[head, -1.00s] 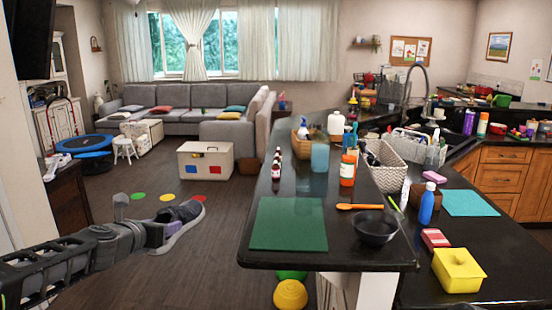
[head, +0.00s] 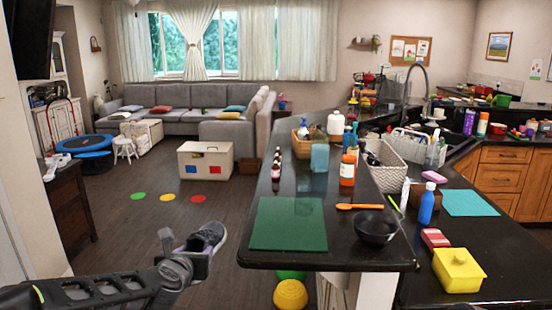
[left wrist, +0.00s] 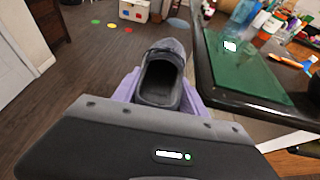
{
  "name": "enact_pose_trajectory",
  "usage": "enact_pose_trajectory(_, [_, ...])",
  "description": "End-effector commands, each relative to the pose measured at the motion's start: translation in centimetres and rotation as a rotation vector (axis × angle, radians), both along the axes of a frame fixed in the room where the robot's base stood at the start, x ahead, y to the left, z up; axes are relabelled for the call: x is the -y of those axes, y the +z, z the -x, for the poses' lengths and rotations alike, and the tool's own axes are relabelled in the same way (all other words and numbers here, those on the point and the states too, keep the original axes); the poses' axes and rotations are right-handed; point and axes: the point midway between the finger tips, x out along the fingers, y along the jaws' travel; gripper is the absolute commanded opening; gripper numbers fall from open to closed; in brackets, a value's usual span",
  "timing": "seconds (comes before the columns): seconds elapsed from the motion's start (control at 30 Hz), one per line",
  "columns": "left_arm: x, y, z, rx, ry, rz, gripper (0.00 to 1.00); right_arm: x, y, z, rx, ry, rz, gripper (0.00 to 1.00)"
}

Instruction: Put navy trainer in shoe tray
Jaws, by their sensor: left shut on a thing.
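The navy trainer (head: 207,238) is dark blue-grey with a pale sole. My left gripper (head: 184,252) is shut on it and holds it in the air left of the dark counter. In the left wrist view the trainer (left wrist: 164,75) sits between the purple fingers (left wrist: 160,92), its opening facing the camera and its toe pointing away. My right gripper is not in view. I cannot make out a shoe tray in these frames.
The dark counter (head: 340,258), with a green mat (head: 288,224) and a dark bowl (head: 376,228), is right of the trainer. Coloured dots (head: 168,197) lie on the open floor beyond. A dark cabinet (head: 67,207) stands at the left.

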Motion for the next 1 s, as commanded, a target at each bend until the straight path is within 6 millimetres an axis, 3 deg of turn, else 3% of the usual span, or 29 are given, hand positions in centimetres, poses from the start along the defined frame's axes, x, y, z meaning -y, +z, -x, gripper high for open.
enact_pose_trajectory(0.47, [-0.3, 0.7, -0.2, 0.003, 0.037, 0.000, 0.00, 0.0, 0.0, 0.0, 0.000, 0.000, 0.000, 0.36])
enact_pose_trajectory(0.8, [0.5, -8.9, 4.7, -0.007, 0.008, -0.001, 0.00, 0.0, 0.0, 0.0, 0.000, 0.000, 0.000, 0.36])
enact_pose_trajectory(1.0, [0.3, -11.9, 6.0, 0.000, -0.006, 0.001, 0.00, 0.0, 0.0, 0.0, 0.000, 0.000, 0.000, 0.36])
